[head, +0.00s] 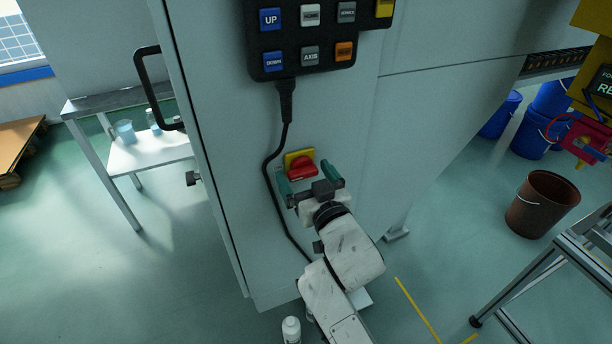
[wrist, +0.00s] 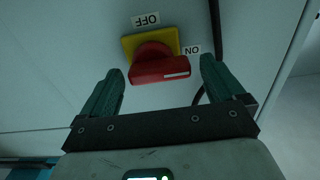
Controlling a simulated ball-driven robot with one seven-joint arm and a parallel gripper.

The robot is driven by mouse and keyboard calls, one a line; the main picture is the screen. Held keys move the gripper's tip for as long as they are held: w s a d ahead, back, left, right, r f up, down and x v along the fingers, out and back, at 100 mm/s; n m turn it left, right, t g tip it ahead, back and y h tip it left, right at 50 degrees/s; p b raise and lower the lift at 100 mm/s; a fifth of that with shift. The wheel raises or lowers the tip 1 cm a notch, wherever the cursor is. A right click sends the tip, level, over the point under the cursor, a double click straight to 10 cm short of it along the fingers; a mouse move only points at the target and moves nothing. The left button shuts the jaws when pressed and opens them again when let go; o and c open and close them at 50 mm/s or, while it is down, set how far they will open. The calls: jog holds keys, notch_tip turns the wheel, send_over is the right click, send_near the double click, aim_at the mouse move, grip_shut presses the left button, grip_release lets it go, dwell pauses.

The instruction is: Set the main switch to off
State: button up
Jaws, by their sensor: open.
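The main switch is a red rotary knob (wrist: 160,66) on a yellow square plate (wrist: 129,44), fixed to the grey cabinet panel. In the wrist view the knob's bar lies nearly level, and its white mark is at the right end, by the ON label (wrist: 192,50). The OFF label (wrist: 146,20) is above the plate, upside down. In the head view the red knob (head: 301,168) is just beyond the fingertips. My gripper (wrist: 161,68) is open and empty, one green finger on each side of the knob; no contact is visible.
A black cable (head: 268,180) hangs left of the switch from a button pendant (head: 310,35). A black door handle (head: 147,85) stands out at the left. A brown bucket (head: 541,205) is at the right.

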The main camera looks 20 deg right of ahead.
jog(key=shift+c, duration=0.3)
jog(key=c, duration=1)
jog(key=shift+n, duration=0.4)
jog(key=n+p, duration=0.1)
jog(key=n, duration=0.2)
jog(key=shift+n, duration=0.3)
jog(key=n+p, duration=0.1)
jog(key=n, duration=0.1)
jog(key=n+p, duration=0.1)
jog(key=n, duration=0.1)
jog(key=shift+f+n, duration=0.2)
jog(key=shift+n, duration=0.1)
jog(key=n, duration=0.2)
jog(key=n+p, duration=0.1)
jog(key=n, duration=0.1)
jog(key=shift+f+n, duration=0.2)
jog(key=shift+n, duration=0.1)
jog(key=shift+d+f+n+p, duration=0.15)
jog(key=shift+n+p, duration=0.55)
jog(key=shift+n, duration=1.5)
